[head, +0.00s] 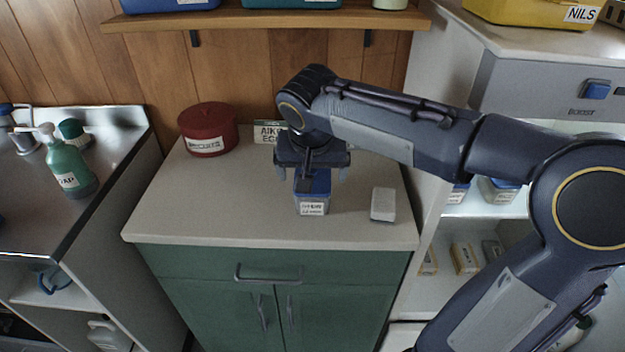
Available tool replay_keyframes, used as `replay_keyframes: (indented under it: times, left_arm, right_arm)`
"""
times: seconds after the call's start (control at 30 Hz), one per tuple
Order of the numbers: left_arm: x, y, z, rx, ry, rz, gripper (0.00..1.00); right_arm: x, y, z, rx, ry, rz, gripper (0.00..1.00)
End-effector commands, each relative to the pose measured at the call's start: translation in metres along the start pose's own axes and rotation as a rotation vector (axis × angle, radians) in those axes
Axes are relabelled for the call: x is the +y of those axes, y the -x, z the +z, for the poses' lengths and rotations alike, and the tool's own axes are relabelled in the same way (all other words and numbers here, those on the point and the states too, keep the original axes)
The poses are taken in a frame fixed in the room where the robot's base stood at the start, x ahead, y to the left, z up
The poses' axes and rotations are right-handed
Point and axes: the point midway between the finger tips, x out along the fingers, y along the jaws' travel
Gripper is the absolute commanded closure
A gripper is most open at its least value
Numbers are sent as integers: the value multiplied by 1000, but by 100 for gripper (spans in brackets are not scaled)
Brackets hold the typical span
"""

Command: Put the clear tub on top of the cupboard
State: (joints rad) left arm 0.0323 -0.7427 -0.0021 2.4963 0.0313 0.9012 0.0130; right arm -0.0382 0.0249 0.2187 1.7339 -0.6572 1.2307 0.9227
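A small tub (313,196) with a blue lid, a greyish, see-through-looking body and a white label stands upright on the pale top of the green cupboard (210,228). My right gripper (311,174) comes in from the right and points down over the tub. Its two fingers are spread, one on each side of the tub, with gaps visible between them and it. The gripper hides the back part of the lid. My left gripper is out of view.
A red round tin (208,130), a labelled sign or box (268,133) and a white block (383,205) are also on the cupboard top. A wooden shelf (260,20) hangs above. More blue-lidded tubs (497,191) sit in the open unit at right. The cupboard's front left is clear.

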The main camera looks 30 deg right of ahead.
Motion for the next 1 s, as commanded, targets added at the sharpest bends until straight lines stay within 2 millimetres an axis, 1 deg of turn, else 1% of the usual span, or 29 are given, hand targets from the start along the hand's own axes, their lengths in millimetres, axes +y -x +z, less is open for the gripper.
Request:
replay_keyframes:
  times: [0.03,0.2,0.3,0.43,0.47,0.53,0.57,0.63,0.67,0.7,0.77,0.8,0.9,1.0]
  left_arm:
    - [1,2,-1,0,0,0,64]
    - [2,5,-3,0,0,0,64]
    - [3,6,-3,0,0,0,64]
    - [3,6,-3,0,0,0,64]
    - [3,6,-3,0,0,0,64]
    - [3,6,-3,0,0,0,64]
    - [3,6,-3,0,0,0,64]
    - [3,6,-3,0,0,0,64]
    - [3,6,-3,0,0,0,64]
    - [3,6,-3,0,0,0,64]
    - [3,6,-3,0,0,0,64]
    - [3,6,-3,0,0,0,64]
    - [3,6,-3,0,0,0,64]
    - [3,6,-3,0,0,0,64]
  right_arm:
    - [-1,13,-1,3,0,-4,8]
    - [-1,38,0,1,0,-2,8]
    - [0,45,0,1,0,-2,8]
    - [1,48,1,-2,2,-2,8]
    - [3,48,3,-4,7,-5,8]
    - [11,46,16,-19,34,-26,8]
    - [17,45,25,-29,52,-44,8]
    - [32,39,54,-57,107,-101,8]
    - [38,37,69,-69,133,-135,8]
    - [45,32,90,-81,164,-186,8]
    - [53,25,120,-90,203,-265,8]
    - [56,20,140,-89,224,-318,8]
    - [58,10,180,-68,257,-434,8]
    - [56,3,204,-41,273,-510,8]
